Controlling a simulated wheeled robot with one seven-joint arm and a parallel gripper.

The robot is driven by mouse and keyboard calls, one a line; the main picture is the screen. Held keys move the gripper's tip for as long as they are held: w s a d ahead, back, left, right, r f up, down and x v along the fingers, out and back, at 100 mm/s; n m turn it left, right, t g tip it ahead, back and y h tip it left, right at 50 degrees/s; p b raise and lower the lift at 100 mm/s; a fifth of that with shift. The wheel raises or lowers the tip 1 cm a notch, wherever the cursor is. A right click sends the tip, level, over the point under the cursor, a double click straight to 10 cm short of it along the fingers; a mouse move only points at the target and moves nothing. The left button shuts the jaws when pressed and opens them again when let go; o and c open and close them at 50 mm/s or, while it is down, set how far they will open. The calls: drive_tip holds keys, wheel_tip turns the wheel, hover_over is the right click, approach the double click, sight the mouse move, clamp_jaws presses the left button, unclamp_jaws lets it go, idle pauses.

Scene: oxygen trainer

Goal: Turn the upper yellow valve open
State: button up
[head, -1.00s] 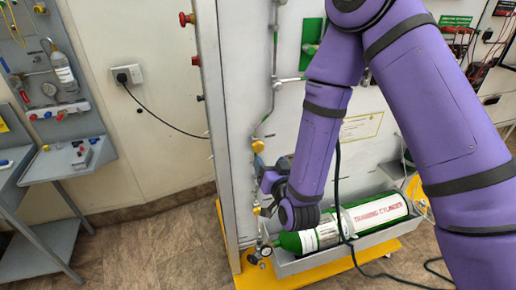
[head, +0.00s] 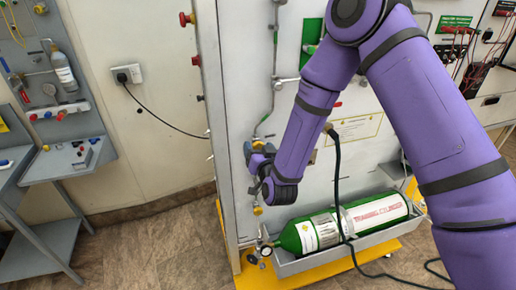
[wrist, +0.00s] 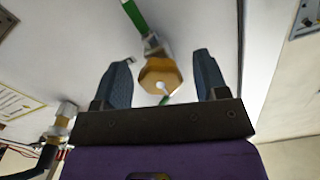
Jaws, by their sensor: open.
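The upper yellow valve (wrist: 157,76) is a brass-yellow knob on a pipe with a green section, fixed to the white panel. In the wrist view it sits between the two blue-grey fingers of my gripper (wrist: 161,60), with visible gaps on both sides. The fingers are open and do not appear to touch it. In the head view my gripper (head: 256,155) is at the upper valve, which it largely hides. A second, lower yellow valve (head: 257,211) shows on the same pipe line below my gripper.
A green training cylinder (head: 325,230) lies in a grey tray below, with a gauge (head: 266,251) at its left end. A dark hose (head: 339,185) hangs across the cylinder. The panel's left edge post (head: 213,120) is close beside my gripper. Floor to the left is clear.

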drive_tip(key=shift+w+a, duration=0.1)
drive_tip(key=shift+w, duration=0.2)
drive_tip(key=c, duration=0.9)
drive_tip(key=n, duration=0.2)
drive_tip(key=shift+n, duration=0.4)
drive_tip(key=shift+c, duration=0.2)
drive_tip(key=shift+n, duration=1)
drive_tip(key=o, duration=0.9)
drive_tip(key=shift+o, duration=0.2)
drive_tip(key=shift+s, duration=0.1)
